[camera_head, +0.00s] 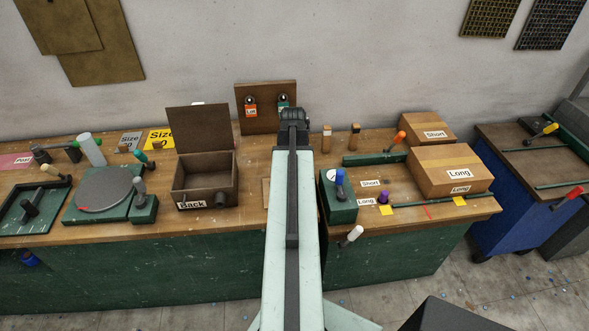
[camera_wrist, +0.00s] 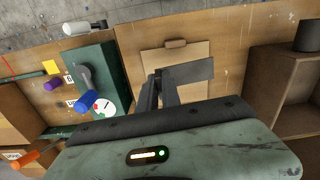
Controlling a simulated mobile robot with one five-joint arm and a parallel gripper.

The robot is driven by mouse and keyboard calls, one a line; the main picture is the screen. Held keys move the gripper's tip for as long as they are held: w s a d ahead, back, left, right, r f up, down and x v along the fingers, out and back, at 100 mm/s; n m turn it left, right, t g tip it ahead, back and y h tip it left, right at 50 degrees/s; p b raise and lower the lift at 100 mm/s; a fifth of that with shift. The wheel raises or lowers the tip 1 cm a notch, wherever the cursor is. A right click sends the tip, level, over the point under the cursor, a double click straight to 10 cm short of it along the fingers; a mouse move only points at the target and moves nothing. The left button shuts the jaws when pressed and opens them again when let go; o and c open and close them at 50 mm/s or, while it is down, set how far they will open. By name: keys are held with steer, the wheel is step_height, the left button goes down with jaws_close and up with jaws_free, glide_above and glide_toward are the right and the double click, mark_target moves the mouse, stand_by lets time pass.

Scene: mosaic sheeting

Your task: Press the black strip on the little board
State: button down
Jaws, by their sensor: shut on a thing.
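A flat tan board (camera_wrist: 196,58) lies on the bench in the wrist view, with a small brown block (camera_wrist: 176,43) at one edge. In the camera_head view only a sliver of this board (camera_head: 266,192) shows left of my arm. In the camera_head view my arm hides the gripper.
An open brown box (camera_head: 205,180) labelled Back stands left of my arm. A green box (camera_head: 338,207) with a blue-handled lever stands close on the right. An upright board with knobs (camera_head: 266,108) stands behind. Cardboard boxes (camera_head: 450,172) stand further right.

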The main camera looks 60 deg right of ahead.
steer(key=shift+d+r+m, duration=0.1)
steer(key=shift+d+m, duration=0.1)
steer(key=shift+m, duration=0.3)
steer(key=shift+s, duration=0.1)
step_height(320, 180, down, 8)
steer(key=b, duration=0.8)
steer(key=shift+f+b, duration=0.3)
steer(key=c, duration=1.5)
jaws_free()
